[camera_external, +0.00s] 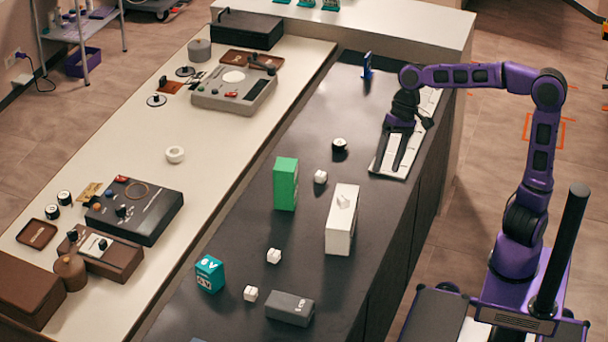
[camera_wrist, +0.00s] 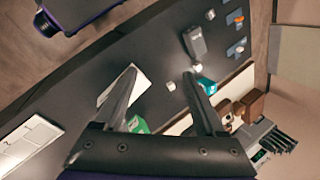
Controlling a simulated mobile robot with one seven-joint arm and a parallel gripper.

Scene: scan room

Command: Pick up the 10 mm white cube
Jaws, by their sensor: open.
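Several small white cubes lie on the dark counter: one (camera_external: 320,176) right of the green box, one (camera_external: 273,255) nearer the camera, and one (camera_external: 250,293) beside the grey box. Small white pieces also show in the wrist view, one (camera_wrist: 171,86) between the fingers' lines and one (camera_wrist: 210,14) farther up. I cannot tell which is the 10 mm cube. My gripper (camera_external: 389,170) is open and empty, fingers pointing down near the white panels at the counter's right edge, apart from the cubes. Its two fingers also show in the wrist view (camera_wrist: 160,72).
A green box (camera_external: 285,184), a white box (camera_external: 340,228), a teal box (camera_external: 209,273) and a grey box (camera_external: 290,308) stand on the counter. A small black-and-white round item (camera_external: 339,145) lies near my gripper. Bare counter separates these things.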

